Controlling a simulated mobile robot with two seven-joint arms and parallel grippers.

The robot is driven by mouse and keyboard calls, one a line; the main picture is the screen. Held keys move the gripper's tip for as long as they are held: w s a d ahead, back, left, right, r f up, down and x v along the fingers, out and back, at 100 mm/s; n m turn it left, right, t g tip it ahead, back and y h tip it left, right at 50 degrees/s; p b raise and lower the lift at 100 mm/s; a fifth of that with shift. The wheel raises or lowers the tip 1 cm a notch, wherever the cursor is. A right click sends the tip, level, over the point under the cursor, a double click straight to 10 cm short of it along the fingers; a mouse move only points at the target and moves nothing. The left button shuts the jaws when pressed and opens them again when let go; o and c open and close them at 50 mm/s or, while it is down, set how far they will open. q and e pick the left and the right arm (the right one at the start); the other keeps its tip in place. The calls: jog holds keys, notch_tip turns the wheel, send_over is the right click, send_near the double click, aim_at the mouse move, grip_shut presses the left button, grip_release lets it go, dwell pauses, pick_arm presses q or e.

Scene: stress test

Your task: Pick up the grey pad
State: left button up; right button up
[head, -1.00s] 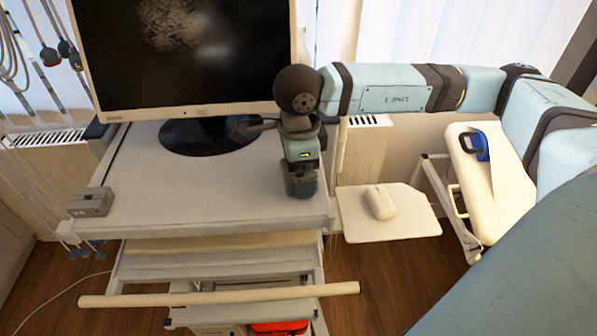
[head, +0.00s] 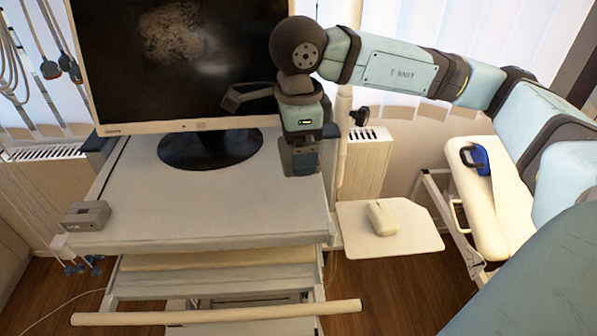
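A small grey block-like thing (head: 87,215), the likeliest match for the grey pad, lies at the left front corner of the white cart top (head: 210,208). It is flat and boxy, with faint marking on its front. My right gripper (head: 301,172) hangs over the right rear part of the cart top, in front of the monitor's lower right corner. It points down and is well to the right of the grey thing. Its fingers are too dark and small to tell whether they are open or shut. My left gripper is not in view.
A monitor (head: 190,60) on a dark round base (head: 205,149) stands at the back of the cart. A white mouse (head: 381,217) lies on a side shelf (head: 400,238). A pale bar (head: 215,313) crosses the front. The cart top's middle is clear.

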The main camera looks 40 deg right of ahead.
notch_tip(320, 180, up, 12)
jog(key=shift+f+b, duration=0.15)
jog(key=shift+b, duration=0.25)
